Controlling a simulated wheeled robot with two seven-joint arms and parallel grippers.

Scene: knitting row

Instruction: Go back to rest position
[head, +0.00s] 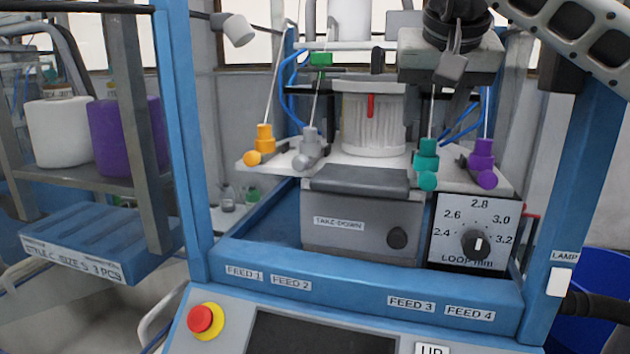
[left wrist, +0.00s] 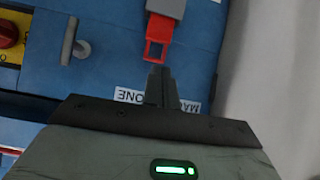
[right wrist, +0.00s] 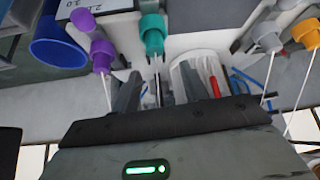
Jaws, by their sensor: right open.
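My right gripper (head: 440,104) is above the teal feeder (head: 427,164) at the right of the knitting machine, its fingers pointing down. In the right wrist view my right gripper (right wrist: 156,84) has its fingers apart and nothing solid between them; the teal feeder (right wrist: 152,34) is beyond the tips. My left gripper is outside the head view. In the left wrist view my left gripper (left wrist: 161,72) has its fingers together, just below a red loop-shaped part (left wrist: 158,38) on a blue panel; I cannot tell whether they touch it.
Yellow (head: 262,145), grey (head: 308,150) and purple (head: 483,164) feeders hang around the white cylinder (head: 374,120). A loop dial (head: 475,243) and red stop button (head: 204,320) are on the machine. Shelves with white (head: 58,132) and purple cones (head: 128,135) stand left.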

